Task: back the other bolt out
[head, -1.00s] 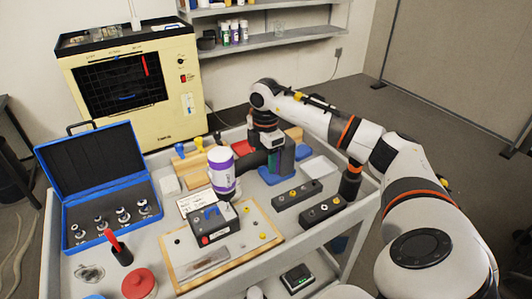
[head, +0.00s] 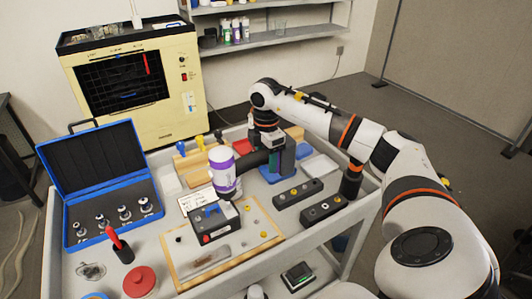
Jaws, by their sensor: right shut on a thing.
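My right gripper (head: 266,141) is shut on a driver (head: 222,172) with a purple and white body and a dark handle. The driver's body stands nearly upright, nose down, over a black unit (head: 221,227) with blue and red marks. The unit sits on a wooden-edged board (head: 262,237) on the cart. The driver's tip and any bolt beneath it are hidden, so I cannot tell whether they touch. My left gripper is not in view.
A blue case (head: 97,163) with several sockets stands open at the left. A red-handled tool (head: 115,239) and a red round lid (head: 139,281) are in front of it. Two dark blocks (head: 298,193) lie right of the board. A cream machine (head: 140,85) stands behind.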

